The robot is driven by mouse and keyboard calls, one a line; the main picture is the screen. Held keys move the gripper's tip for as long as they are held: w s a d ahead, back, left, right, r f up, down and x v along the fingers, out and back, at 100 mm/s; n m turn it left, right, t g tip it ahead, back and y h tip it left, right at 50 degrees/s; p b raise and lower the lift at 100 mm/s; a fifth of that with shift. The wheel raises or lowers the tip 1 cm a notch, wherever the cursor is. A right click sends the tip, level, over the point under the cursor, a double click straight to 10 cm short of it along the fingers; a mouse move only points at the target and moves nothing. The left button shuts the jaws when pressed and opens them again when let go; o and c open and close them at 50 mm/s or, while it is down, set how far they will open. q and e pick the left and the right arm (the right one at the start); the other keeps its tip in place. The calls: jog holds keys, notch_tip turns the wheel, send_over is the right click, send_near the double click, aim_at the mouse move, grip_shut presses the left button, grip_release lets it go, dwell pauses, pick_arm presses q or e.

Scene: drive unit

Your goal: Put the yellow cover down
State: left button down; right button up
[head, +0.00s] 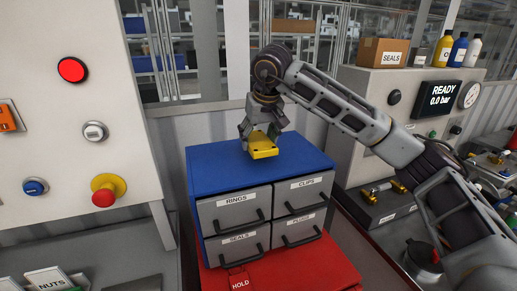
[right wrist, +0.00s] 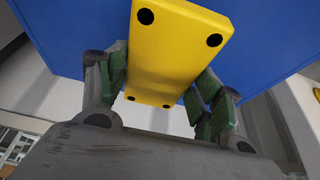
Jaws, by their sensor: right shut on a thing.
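The yellow cover (head: 265,150) is a flat plate with dark round holes near its corners. My right gripper (head: 257,134) is shut on it and comes down from above. In the right wrist view the cover (right wrist: 178,45) sits between the green-padded fingers (right wrist: 165,92), with a finger at each side edge. In the head view the cover is over the blue top (head: 215,165) of a small drawer cabinet, low over it or on it; I cannot tell whether they touch. My left gripper is not in view.
The cabinet has grey drawers (head: 236,208) marked RINGS, CLIPS, SEALS and PLUGS. It stands on a red surface (head: 318,268). A panel with buttons (head: 140,60) stands at left. A machine with a READY display (head: 441,98) stands at right. The cabinet's blue top is otherwise clear.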

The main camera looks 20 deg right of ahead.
aim_at(260, 142)
jog(key=shift+f, duration=1.8)
jog(key=shift+f, duration=0.15)
jog(key=o, duration=1.1)
jog(key=shift+o, duration=0.2)
jog(key=v, duration=1.2)
jog(key=shift+b, duration=0.35)
